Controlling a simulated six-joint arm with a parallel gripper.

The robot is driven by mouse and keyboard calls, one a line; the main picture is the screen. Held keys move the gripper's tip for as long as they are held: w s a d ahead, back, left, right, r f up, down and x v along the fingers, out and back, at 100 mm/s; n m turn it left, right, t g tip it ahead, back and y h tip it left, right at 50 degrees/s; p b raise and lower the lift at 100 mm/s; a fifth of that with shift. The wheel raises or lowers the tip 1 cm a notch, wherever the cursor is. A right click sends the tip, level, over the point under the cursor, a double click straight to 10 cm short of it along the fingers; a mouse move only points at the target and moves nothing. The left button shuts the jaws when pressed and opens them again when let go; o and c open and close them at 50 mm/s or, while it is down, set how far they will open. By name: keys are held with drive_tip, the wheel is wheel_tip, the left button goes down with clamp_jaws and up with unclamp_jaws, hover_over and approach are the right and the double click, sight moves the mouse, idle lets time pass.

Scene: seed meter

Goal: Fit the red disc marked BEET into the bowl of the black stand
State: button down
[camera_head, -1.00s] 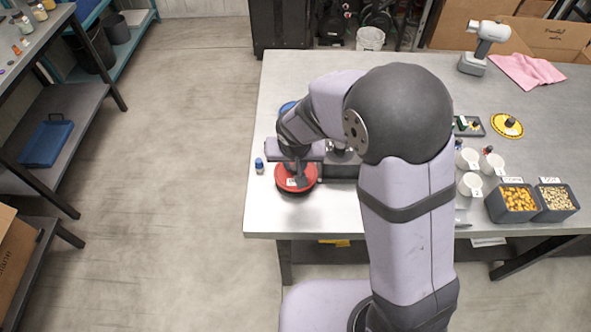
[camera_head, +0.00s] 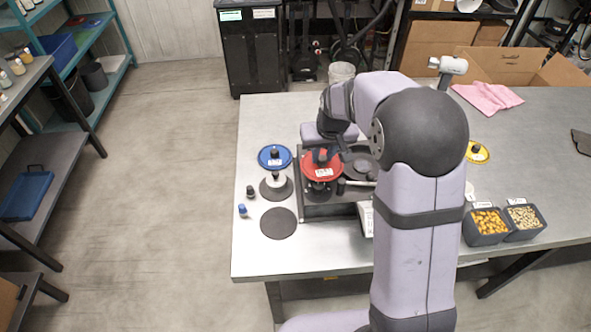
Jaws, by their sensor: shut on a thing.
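The red disc (camera_head: 318,171) has a white label, too small to read here. My gripper (camera_head: 324,154) is shut on the disc's top at its centre. The disc is over the left part of the black stand (camera_head: 316,211), and I cannot tell whether it touches it. The disc hides what is directly beneath it. A round dark part (camera_head: 361,165) of the stand shows just right of the disc, partly behind my arm.
A blue disc (camera_head: 275,152) lies left of the stand, near a white-topped piece (camera_head: 275,179) and an empty dark round pad (camera_head: 279,224). Small black (camera_head: 250,191) and blue (camera_head: 242,211) pieces stand at the left edge. A yellow disc (camera_head: 480,153) and seed bins (camera_head: 487,238) are to the right.

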drive_tip(key=w+d+r+p, duration=0.1)
drive_tip(key=w+d, duration=0.1)
drive_tip(key=d, duration=0.4)
drive_tip(key=w+d+r+p, duration=0.1)
drive_tip(key=d, duration=0.6)
drive_tip(key=shift+w+d+r+m+p, duration=0.3)
drive_tip(key=shift+w+r+m, duration=0.05)
drive_tip(key=shift+m, duration=0.05)
drive_tip(key=shift+f, duration=0.1)
drive_tip(key=shift+f+b, duration=2.15)
drive_tip(key=shift+f, duration=0.7)
drive_tip(key=shift+f+b, duration=0.9)
drive_tip(key=shift+f, duration=0.4)
drive_tip(key=c, duration=1.2)
unclamp_jaws()
drive_tip(key=shift+r, duration=0.2)
